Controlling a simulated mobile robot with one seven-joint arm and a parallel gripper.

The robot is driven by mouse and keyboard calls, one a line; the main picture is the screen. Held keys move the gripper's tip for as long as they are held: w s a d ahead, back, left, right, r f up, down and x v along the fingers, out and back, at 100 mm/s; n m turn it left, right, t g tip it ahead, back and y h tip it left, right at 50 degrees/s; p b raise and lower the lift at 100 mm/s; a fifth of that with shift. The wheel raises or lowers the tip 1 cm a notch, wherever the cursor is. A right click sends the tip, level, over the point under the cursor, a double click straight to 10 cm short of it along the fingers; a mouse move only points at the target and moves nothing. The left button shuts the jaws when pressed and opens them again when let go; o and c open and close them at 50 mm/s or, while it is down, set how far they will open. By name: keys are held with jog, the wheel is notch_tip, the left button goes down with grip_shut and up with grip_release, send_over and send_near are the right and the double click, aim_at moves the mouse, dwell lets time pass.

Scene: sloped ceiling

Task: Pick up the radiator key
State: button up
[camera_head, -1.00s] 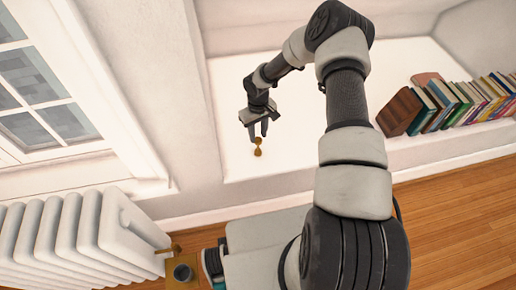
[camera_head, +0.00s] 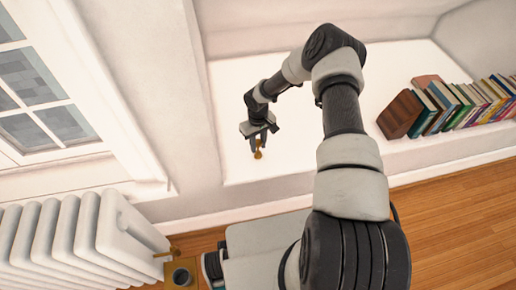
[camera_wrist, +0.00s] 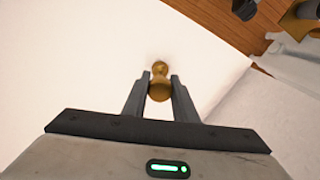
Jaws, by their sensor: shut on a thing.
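The radiator key (camera_head: 258,154) is a small brass piece with rounded ends, over the white ledge (camera_head: 225,120) in the head view. It also shows in the wrist view (camera_wrist: 159,88), between the two dark fingers. My gripper (camera_head: 257,148) is shut on the key, with one finger on each side of it; the wrist view shows the same grip (camera_wrist: 160,78). The key's far end sticks out past the fingertips. I cannot tell whether the key still touches the ledge.
A row of books (camera_head: 455,103) leans on the right of the ledge. A white radiator (camera_head: 75,235) stands at the lower left, with a brass fitting (camera_head: 172,252) and a small dark cup (camera_head: 181,276) beside it. The ledge around my gripper is clear.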

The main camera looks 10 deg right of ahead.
notch_tip(320, 180, up, 10)
jog(key=shift+r+p, duration=0.1)
jog(key=shift+p, duration=0.85)
